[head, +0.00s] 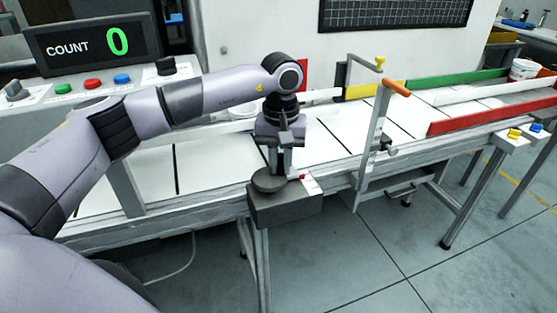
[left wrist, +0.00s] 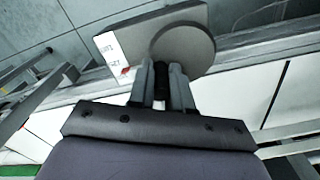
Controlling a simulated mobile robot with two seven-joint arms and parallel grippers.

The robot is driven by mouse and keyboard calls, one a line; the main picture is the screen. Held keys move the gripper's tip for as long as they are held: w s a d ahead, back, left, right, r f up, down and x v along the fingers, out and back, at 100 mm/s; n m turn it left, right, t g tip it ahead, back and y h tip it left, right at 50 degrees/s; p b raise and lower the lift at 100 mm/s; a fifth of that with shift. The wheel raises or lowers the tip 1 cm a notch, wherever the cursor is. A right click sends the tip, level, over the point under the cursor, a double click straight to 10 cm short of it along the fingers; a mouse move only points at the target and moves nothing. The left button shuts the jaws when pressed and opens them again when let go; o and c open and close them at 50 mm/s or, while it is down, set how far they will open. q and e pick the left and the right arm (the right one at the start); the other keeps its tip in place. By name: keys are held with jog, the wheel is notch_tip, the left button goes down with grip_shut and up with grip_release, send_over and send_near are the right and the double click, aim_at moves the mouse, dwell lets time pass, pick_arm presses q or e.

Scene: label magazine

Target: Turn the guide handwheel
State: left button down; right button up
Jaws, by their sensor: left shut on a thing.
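The guide handwheel (head: 268,180) is a dark grey round disc on top of a grey box (head: 288,208) at the conveyor's front edge. In the left wrist view the handwheel (left wrist: 184,46) shows as a grey disc, with the box (left wrist: 120,45) and its white label beside it. My left gripper (head: 283,166) points down at the wheel's rim. In the left wrist view its two fingers (left wrist: 163,72) are shut on the wheel's dark upright handle, which is mostly hidden between them. My right gripper is in neither view.
The white conveyor (head: 335,140) runs behind the box. A bracket with an orange-topped post (head: 376,140) stands to the right. Red (head: 490,115) and green (head: 455,78) rails lie farther right. A control panel with a display reading COUNT 0 (head: 92,45) stands at the left.

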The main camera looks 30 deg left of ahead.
aim_at(280, 182)
pick_arm(q)
jog(key=m, duration=0.4)
jog(key=s+d+m, duration=0.1)
jog(key=shift+m+b, duration=0.4)
jog(key=m, duration=0.2)
jog(key=s+m, duration=0.1)
jog(key=m, duration=0.1)
jog(key=shift+s+d+m+b, duration=0.1)
jog(key=shift+d+m+b, duration=0.05)
jog(key=shift+m+b, duration=0.25)
jog(key=c, duration=1.1)
grip_release()
jog(key=shift+o, duration=0.2)
notch_tip(280, 182, up, 7)
jog(key=shift+r, duration=0.1)
